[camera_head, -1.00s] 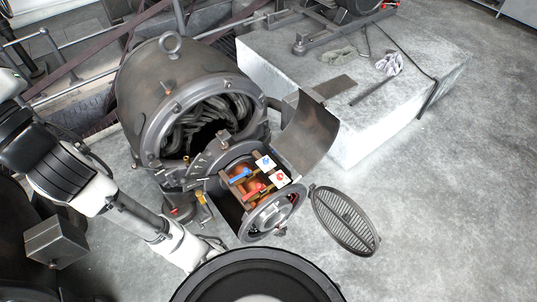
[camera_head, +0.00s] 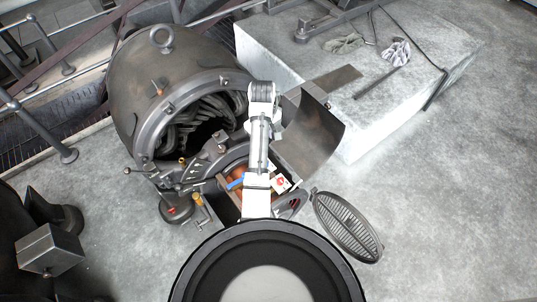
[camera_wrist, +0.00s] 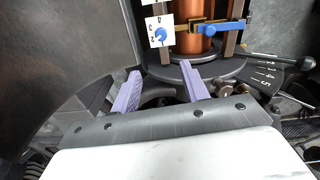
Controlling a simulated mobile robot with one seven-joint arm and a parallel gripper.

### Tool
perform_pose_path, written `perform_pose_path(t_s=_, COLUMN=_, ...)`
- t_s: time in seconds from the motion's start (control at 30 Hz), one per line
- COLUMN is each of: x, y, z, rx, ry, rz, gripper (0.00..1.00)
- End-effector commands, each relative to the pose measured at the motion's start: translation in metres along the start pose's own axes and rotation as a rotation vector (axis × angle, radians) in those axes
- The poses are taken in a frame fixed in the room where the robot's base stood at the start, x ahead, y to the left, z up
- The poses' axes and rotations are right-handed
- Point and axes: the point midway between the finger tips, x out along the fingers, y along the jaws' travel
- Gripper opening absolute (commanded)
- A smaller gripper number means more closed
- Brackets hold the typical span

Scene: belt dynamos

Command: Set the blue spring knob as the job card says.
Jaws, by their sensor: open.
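The blue spring knob (camera_wrist: 161,35) is a small round blue dial on a white number plate (camera_wrist: 152,22) marked 2, 3 and 4, at the top centre-left of the wrist view. Its exact setting is too small to tell. My gripper (camera_wrist: 162,73) is open and empty, its two purple fingers below the knob in the picture and apart from it. In the head view my arm hides the blue knob. No job card can be made out.
A blue-handled lever (camera_wrist: 224,29) sits right of the knob, by a copper coil (camera_wrist: 196,42). A numbered scale with a black-knobbed lever (camera_wrist: 306,63) is further right. The head view shows a red knob (camera_head: 281,182), a curved open cover (camera_head: 310,135) and a round grille (camera_head: 347,225).

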Motion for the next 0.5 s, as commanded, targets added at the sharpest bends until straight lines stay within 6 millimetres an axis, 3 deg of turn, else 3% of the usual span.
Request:
perform_pose_path(t_s=0.27, x=0.029, y=-0.003, z=0.010, rx=0.002, ry=-0.033, rz=-0.033, gripper=0.45)
perform_pose_path(t_s=0.5, x=0.080, y=-0.004, z=0.011, rx=0.002, ry=-0.031, rz=-0.031, gripper=0.45)
